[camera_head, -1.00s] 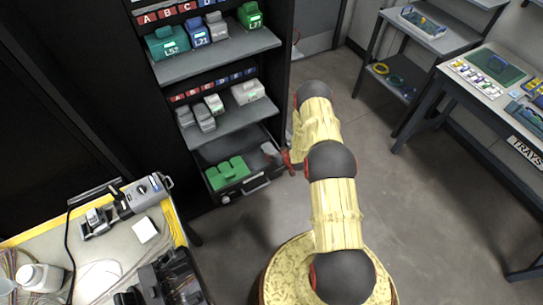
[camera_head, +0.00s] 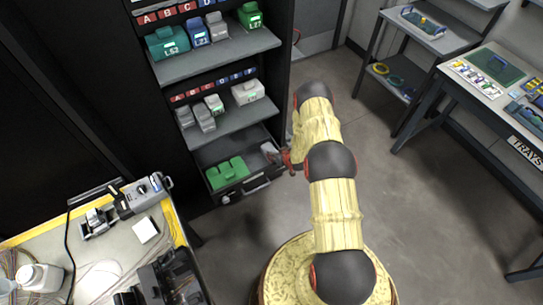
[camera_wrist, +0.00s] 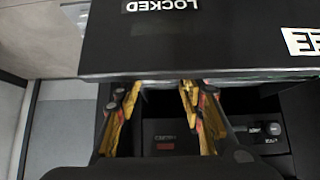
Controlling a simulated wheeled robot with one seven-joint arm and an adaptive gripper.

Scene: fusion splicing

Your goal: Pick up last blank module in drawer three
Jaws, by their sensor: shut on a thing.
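The open drawer (camera_head: 245,186) is at the bottom of the black cabinet in the head view, with green modules (camera_head: 227,172) on its left side. My gripper (camera_head: 278,157) is at the drawer's right end, beside a pale grey piece that shows only in part. In the wrist view my gripper's yellow fingers (camera_wrist: 160,98) reach to the edge of a black panel (camera_wrist: 240,40) marked LOCKED. The fingers stand apart around a thing, taken as the blank module, that is mostly hidden and dark. A dark surface with a small red label (camera_wrist: 166,146) shows between them.
The shelf (camera_head: 232,118) above the drawer holds grey and white modules; a higher shelf (camera_head: 215,55) holds green, blue and grey ones. A workbench (camera_head: 110,240) stands at lower left. In the wrist view a dark fitting (camera_wrist: 265,130) lies right of the fingers.

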